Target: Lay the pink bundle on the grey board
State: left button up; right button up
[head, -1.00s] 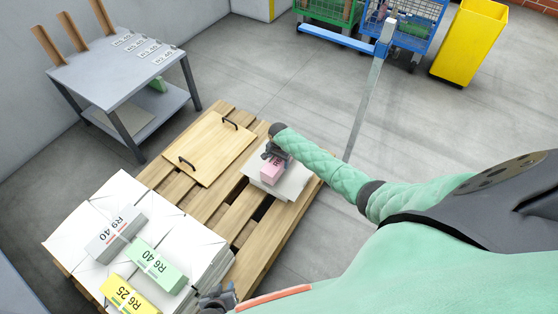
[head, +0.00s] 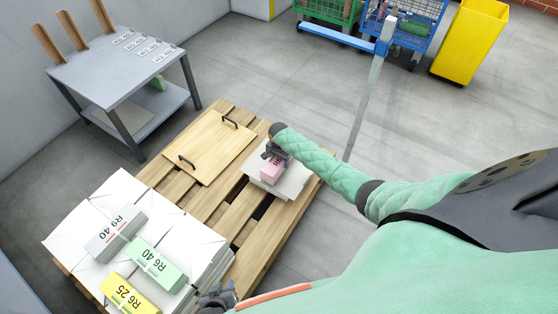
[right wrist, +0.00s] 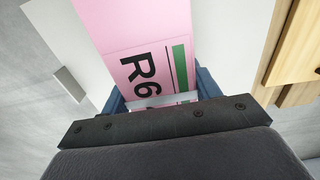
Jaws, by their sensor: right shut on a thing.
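The pink bundle (head: 270,170) sits at a small whitish stack (head: 291,184) on the right part of the pallet; I cannot tell whether it touches it. My right gripper (head: 274,154) is shut on the bundle's far end. The right wrist view shows the pink bundle (right wrist: 140,40) between the fingers, its printed label facing the camera. A grey table top (head: 118,75) with several white labels stands at upper left; I cannot tell whether it is the grey board. My left gripper (head: 217,297) is at the bottom edge, partly hidden, its jaws unclear.
A wooden board with two black handles (head: 208,148) lies on the pallet (head: 226,217). Grey (head: 114,232), green (head: 155,262) and yellow (head: 130,293) bundles lie on white paper stacks at lower left. Wire carts and a yellow bin (head: 468,42) stand behind. A metal post (head: 366,105) rises behind my right arm.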

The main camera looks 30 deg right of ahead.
pick_arm(q)
jog(key=shift+f, duration=0.15)
pick_arm(e)
jog(key=shift+f, duration=0.2)
jog(key=o, duration=1.8)
jog(key=shift+o, duration=0.2)
jog(key=shift+f, duration=0.1)
jog(key=shift+r, duration=0.55)
notch_tip(320, 180, up, 7)
jog(key=shift+f+p, duration=0.1)
jog(key=shift+p, duration=0.35)
pick_arm(q)
jog(key=r, duration=0.3)
jog(key=shift+w, duration=0.2)
